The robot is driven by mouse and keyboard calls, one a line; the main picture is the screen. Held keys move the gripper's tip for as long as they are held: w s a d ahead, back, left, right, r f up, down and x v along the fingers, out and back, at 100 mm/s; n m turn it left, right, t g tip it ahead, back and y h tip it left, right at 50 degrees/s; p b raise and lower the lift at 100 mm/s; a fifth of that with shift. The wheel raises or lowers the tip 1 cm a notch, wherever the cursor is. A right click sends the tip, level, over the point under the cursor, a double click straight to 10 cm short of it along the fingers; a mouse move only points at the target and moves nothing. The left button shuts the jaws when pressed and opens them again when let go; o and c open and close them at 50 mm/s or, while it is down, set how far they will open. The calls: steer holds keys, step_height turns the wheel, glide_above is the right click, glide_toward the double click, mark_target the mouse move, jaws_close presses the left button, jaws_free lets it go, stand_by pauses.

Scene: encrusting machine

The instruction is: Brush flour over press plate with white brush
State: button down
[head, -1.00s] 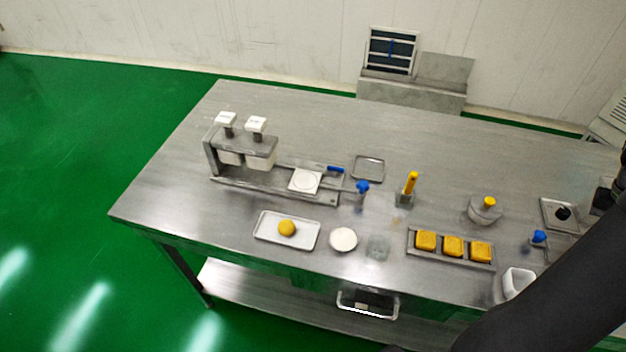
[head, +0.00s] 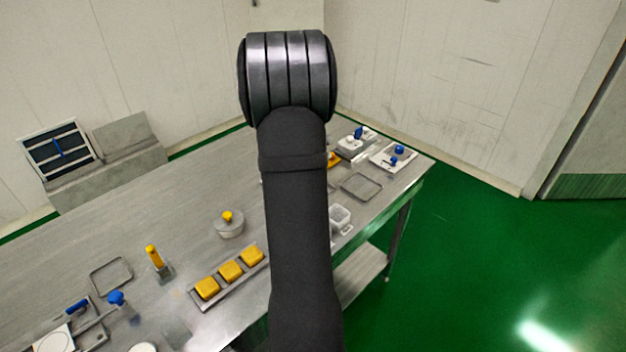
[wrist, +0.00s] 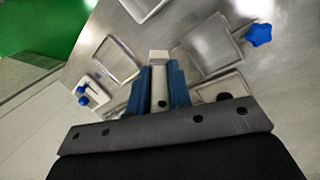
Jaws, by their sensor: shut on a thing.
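My gripper (wrist: 160,82) shows in the wrist view with blue fingers shut on a pale, narrow piece, seemingly the white brush (wrist: 158,58). Its bristles cannot be made out. The gripper is above the table, and my arm hides it in the head view. A white plate with a round outline, seemingly the press plate (head: 54,342), is at the lower left of the head view, cut by the frame edge. It is well away from my gripper. A round white dish (head: 142,348) shows partly at the bottom edge; its contents cannot be told.
A tray with three yellow blocks (head: 230,278), a lidded pot (head: 229,225) and a yellow-handled tool (head: 155,258) stand left of my arm. An empty tray (head: 361,187) and blue-knobbed items (head: 396,156) lie to the right.

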steer(key=shift+a, duration=0.1)
steer(key=s+a+r+y, duration=0.1)
steer(key=s+a, duration=0.4)
steer(key=a, duration=0.7)
steer(key=s+a+r, duration=0.2)
steer(key=s+a, duration=0.3)
steer(key=a, duration=0.8)
steer(key=s+a+r+y, duration=0.1)
steer(key=s+a, duration=0.4)
steer(key=a, duration=0.7)
steer(key=s+a+r+y, duration=0.1)
steer(key=s+a, duration=0.5)
steer(key=s, duration=0.5)
steer(key=s+a+r, duration=0.2)
steer(key=s+a, duration=0.4)
steer(key=s, duration=0.5)
steer(key=s+a+r+y, duration=0.1)
steer(key=s+a, duration=0.4)
steer(key=s, duration=0.7)
steer(key=shift+w+a+f, duration=0.1)
steer(key=shift+w+f, duration=0.05)
steer(key=shift+f, duration=1)
steer(key=shift+w+a+f, duration=0.1)
steer(key=shift+w+f, duration=0.05)
steer(key=shift+f, duration=1)
